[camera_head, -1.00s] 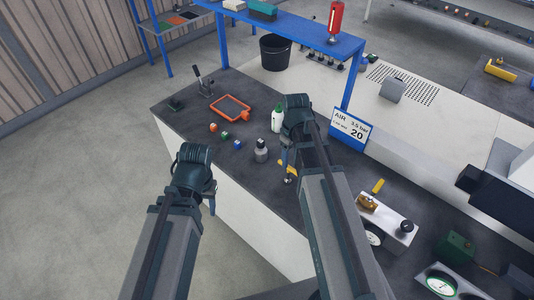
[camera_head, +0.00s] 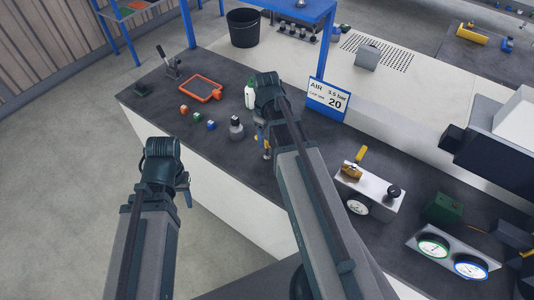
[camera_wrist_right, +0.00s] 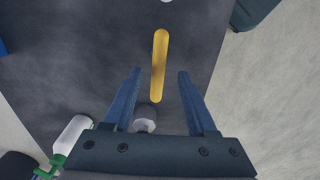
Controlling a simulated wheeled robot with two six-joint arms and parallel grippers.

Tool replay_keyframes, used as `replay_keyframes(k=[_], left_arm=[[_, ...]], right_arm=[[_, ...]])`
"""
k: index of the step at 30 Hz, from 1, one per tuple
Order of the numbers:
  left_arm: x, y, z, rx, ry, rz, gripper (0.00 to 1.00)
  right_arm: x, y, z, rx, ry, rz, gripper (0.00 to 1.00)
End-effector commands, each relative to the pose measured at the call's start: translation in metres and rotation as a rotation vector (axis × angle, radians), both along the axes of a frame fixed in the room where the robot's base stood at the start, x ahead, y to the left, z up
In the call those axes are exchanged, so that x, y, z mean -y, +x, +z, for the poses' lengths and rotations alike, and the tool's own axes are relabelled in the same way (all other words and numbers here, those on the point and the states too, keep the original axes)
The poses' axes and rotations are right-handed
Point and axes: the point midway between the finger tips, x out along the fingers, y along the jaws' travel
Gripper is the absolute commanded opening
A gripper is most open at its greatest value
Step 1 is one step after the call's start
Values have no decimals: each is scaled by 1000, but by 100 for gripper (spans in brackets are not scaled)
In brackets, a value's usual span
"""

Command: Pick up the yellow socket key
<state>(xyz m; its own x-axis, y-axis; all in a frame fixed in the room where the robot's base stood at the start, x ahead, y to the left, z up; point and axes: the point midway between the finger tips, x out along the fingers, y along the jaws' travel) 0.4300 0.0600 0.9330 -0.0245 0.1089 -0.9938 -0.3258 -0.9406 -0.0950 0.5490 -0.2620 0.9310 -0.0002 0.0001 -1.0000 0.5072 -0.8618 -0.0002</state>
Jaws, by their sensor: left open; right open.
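The yellow socket key (camera_wrist_right: 160,65) shows as a long yellow bar over the dark bench top in the right wrist view, its near end between my right fingers. In the head view it is mostly hidden behind my right gripper (camera_head: 262,138). My right gripper is open, with one finger on either side of the bar and a visible gap on both sides. A pale round thing shows at the wrist view's top edge; I cannot tell whether it belongs to the key. My left gripper (camera_head: 184,188) is open and empty, over the floor in front of the bench.
A white bottle (camera_head: 250,97) stands behind. Small coloured cubes (camera_head: 197,117) and an orange frame (camera_head: 201,88) lie left. A fixture (camera_head: 370,188) stands right.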

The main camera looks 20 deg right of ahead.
Motion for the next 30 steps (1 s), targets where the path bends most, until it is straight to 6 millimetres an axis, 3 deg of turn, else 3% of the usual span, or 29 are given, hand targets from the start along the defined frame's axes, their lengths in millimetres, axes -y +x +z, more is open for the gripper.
replay_keyframes(k=[2, 13, 24, 30], left_arm=[[0, 0, -16, 0, 0, 0, 50], [0, 0, -23, 0, 0, 0, 50], [0, 0, -66, 0, 0, 0, 50], [0, 0, -71, 0, 0, 0, 50]], right_arm=[[0, 0, -16, 0, 0, 0, 57], [0, 0, -23, 0, 0, 0, 57], [3, 0, -66, 0, 0, 0, 57], [3, 0, -71, 0, 0, 0, 57]])
